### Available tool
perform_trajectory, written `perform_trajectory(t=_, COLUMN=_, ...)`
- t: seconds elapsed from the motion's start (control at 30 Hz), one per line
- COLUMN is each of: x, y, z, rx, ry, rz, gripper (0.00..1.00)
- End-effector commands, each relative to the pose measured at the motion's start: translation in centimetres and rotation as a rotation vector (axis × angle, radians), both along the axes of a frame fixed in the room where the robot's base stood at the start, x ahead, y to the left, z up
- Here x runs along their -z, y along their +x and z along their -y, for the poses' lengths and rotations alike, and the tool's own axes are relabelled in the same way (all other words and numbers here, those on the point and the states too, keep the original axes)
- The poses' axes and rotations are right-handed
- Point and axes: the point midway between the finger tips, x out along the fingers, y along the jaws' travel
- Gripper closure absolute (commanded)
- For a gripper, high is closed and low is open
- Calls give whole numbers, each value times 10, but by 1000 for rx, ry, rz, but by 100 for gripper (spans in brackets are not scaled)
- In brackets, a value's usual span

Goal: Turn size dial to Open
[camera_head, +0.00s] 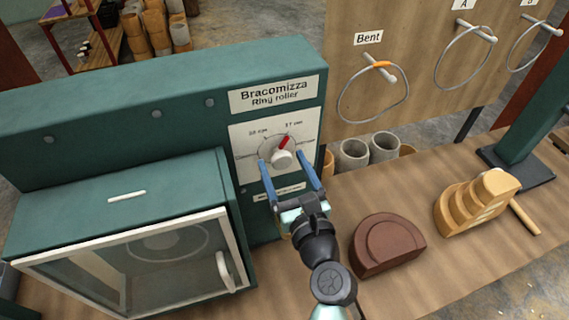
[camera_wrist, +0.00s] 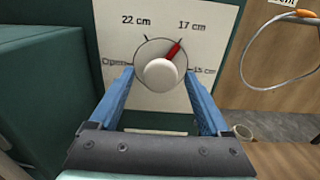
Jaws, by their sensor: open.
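The size dial (camera_head: 281,157) is a pale round knob with a red pointer on a white plate, on the front of the green ring roller (camera_head: 130,130). In the wrist view the dial (camera_wrist: 161,74) has its red pointer toward the 17 cm mark. The other marks read 22 cm, 15 cm and, at the left, a partly hidden word that looks like Open. My gripper (camera_head: 290,172) is open, with its blue fingers on either side of the dial. In the wrist view the fingers of my gripper (camera_wrist: 160,100) reach the dial's lower edges; I cannot tell whether they touch it.
A glass-fronted box (camera_head: 150,255) with a white handle stands left of my gripper. A brown rounded block (camera_head: 385,245) and stepped wooden blocks (camera_head: 475,205) lie on the bench at right. Rings hang on a board (camera_head: 420,110) behind, one marked Bent.

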Motion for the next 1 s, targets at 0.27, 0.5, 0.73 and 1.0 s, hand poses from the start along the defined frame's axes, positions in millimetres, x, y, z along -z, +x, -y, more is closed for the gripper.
perform_trajectory(t=0.27, x=0, y=0, z=0, rx=0, ry=0, rz=0, gripper=41)
perform_trajectory(t=0.5, x=0, y=0, z=0, rx=0, ry=0, rz=0, gripper=84)
perform_trajectory(t=0.73, x=0, y=0, z=0, rx=0, ry=-3, rz=1, gripper=100)
perform_trajectory(t=1.0, x=1, y=0, z=0, rx=0, ry=-73, rz=25, gripper=100)
